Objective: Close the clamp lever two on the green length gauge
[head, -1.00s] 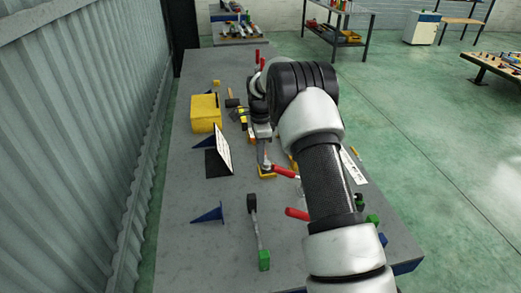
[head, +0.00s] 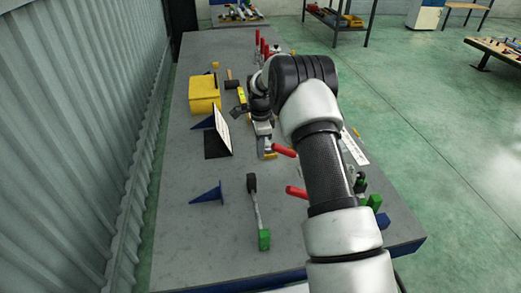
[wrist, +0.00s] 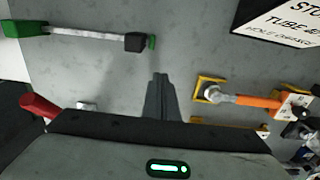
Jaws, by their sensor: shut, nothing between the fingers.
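A bar with a green block at one end (head: 264,240) and a black block at the other (head: 251,183) lies on the near part of the bench; I take it to be the green length gauge. It also shows at the top left of the wrist view (wrist: 85,34). Two red lever handles stick out beside my arm, one farther (head: 284,151) and one nearer (head: 296,191); I cannot tell which is lever two. A red handle shows at the wrist view's left (wrist: 37,106). My gripper (wrist: 161,77) is shut and empty, apart from the bar and the red handle.
An orange-handled tool with a yellow frame (wrist: 245,98) lies right of my gripper. A white sign (head: 223,130), a blue wedge (head: 208,195) and a yellow box (head: 204,94) stand on the bench. Bare bench (head: 190,245) lies at the near left. My arm hides the bench's right part.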

